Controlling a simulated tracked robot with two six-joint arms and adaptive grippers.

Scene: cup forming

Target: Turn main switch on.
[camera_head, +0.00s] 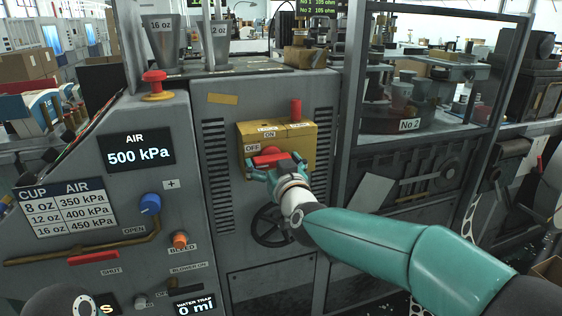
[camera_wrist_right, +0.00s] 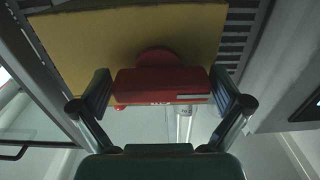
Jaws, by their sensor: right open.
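The main switch is a red handle (camera_head: 269,156) on the front of a yellow box (camera_head: 290,134) on the grey machine. OFF and ON labels show on the box at the upper left of the handle. In the right wrist view the red handle (camera_wrist_right: 163,84) lies level between the fingers, with a round red hub behind it. My right gripper (camera_head: 276,170) is at the handle, its open fingers (camera_wrist_right: 163,92) on either side of it. Whether the fingers touch it, I cannot tell. My left gripper is not seen.
A red knob (camera_head: 295,109) stands on top of the yellow box. A black handwheel (camera_head: 272,226) is below the gripper. To the left are a red button (camera_head: 155,81), a blue knob (camera_head: 150,203) and an AIR display (camera_head: 136,149). A framed guard stands at right.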

